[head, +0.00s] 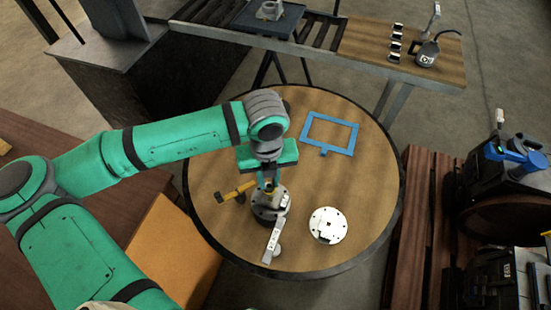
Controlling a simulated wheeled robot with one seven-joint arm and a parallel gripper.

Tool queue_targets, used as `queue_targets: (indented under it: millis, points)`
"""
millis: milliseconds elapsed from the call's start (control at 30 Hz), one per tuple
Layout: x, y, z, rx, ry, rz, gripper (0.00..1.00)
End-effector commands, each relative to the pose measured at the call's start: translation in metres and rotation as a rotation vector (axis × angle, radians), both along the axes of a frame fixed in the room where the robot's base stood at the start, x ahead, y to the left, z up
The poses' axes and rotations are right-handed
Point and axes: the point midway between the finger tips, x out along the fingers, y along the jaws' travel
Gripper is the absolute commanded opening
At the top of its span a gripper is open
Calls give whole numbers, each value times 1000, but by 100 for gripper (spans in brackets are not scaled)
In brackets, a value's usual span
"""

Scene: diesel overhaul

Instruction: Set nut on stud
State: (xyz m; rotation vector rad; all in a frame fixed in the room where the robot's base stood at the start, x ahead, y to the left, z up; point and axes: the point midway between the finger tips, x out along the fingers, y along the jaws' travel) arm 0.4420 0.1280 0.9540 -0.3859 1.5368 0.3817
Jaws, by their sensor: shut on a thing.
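My gripper (269,184) points down over the round table, just above a dark round part with a light top (268,209). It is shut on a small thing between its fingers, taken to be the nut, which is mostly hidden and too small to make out. The stud cannot be made out under the gripper. From here I cannot tell whether the nut touches the stud or hangs above it.
On the round table (365,200) lie a yellow-handled tool (237,192), a pale bar-shaped part (272,243), a white disc with holes (328,225) and a blue frame (349,141). A bench with a dark can (427,54) stands behind. The table's right side is clear.

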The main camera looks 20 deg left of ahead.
Motion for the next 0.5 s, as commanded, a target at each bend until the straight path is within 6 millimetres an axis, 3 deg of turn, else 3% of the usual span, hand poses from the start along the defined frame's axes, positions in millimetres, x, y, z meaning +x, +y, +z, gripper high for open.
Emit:
queue_targets:
  millis: [233,500]
  points:
    - [0,0,-10,-1,0,0,0]
    - [0,-1,-42,0,1,-1,0]
